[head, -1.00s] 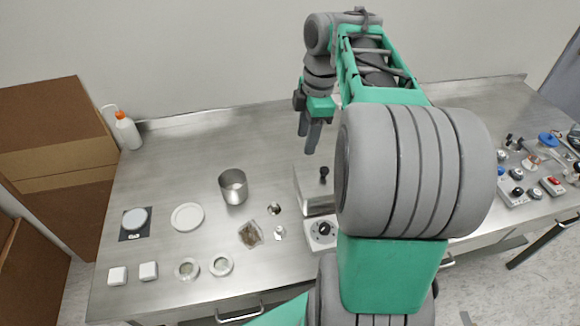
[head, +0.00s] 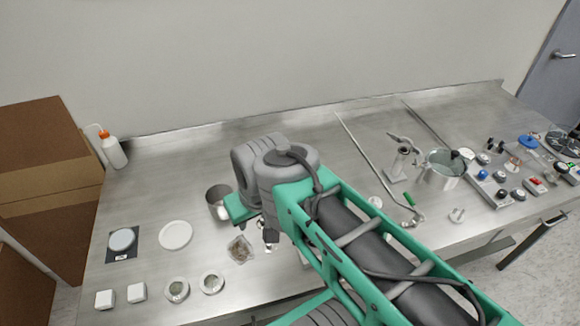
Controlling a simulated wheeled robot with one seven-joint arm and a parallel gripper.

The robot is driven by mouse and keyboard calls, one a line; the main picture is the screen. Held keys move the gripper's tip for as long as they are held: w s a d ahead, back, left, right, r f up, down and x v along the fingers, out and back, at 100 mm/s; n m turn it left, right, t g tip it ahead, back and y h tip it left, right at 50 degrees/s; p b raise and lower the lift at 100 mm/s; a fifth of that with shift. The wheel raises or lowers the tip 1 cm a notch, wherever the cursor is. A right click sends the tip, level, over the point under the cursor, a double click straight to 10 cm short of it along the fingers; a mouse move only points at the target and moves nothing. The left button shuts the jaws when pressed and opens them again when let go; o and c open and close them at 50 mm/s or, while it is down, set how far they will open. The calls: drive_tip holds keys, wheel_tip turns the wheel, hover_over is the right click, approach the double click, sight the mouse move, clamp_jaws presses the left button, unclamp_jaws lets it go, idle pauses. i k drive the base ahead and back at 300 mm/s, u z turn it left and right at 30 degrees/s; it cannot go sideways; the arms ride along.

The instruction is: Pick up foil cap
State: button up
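I cannot clearly make out the foil cap in the head view. Two small shiny metallic pieces lay just right of the bag of brown bits (head: 240,250) in the earlier frame, and my wrist and gripper now largely cover that spot. My gripper (head: 270,240) points down there, close to the bag's right side and right of the metal beaker (head: 214,204). Its fingers are small and mostly hidden by my wrist, so their opening and any contact cannot be told.
A white plate (head: 176,235), a scale (head: 122,240), two small white blocks and two round dishes stand on the left of the steel table. An orange-capped bottle (head: 113,151) is at the back left. A metal pot (head: 443,168), a stand and lab instruments are on the right.

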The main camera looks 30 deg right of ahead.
sight(377, 202)
drive_tip(key=z, duration=0.8)
drive_tip(key=k, duration=0.4)
drive_tip(key=z, duration=0.65)
